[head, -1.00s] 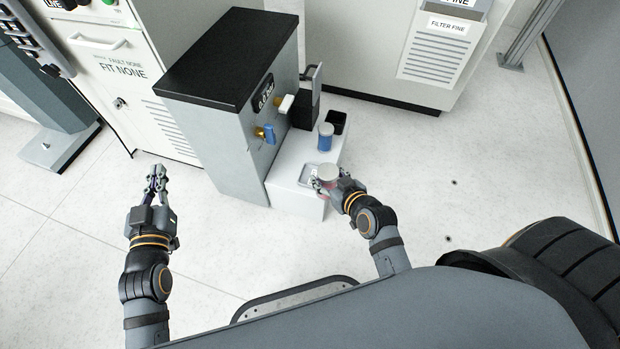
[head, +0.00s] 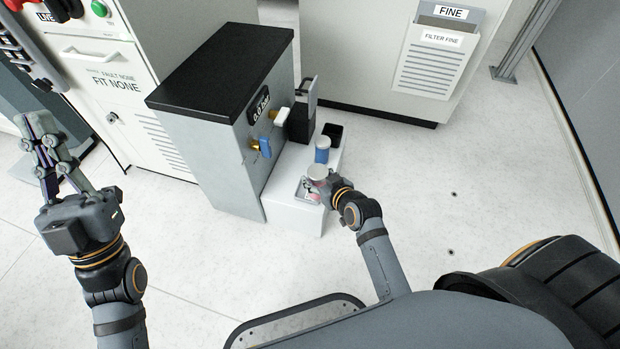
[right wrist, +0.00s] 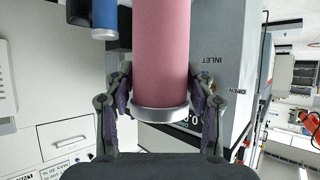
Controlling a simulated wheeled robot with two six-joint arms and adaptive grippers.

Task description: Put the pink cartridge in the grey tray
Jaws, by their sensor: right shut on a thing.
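The pink cartridge (head: 316,186) has a pale cap and is upright in the head view, at the front of the white ledge. It fills the middle of the right wrist view (right wrist: 161,52), with a metal end cap toward me. My right gripper (head: 322,184) is shut around it, with one finger on each side. The grey tray (head: 302,191) lies on the ledge just left of the cartridge, partly hidden by it and my gripper. I cannot tell whether the cartridge touches the tray. My left gripper (head: 44,145) is open and empty at the far left, over the floor.
A blue cartridge (head: 322,149) stands on the white ledge (head: 291,217) behind the pink one, with a black square holder (head: 333,132) beyond. A grey cabinet (head: 222,165) with a black top and valve handles (head: 263,147) stands to the left. The floor at right is clear.

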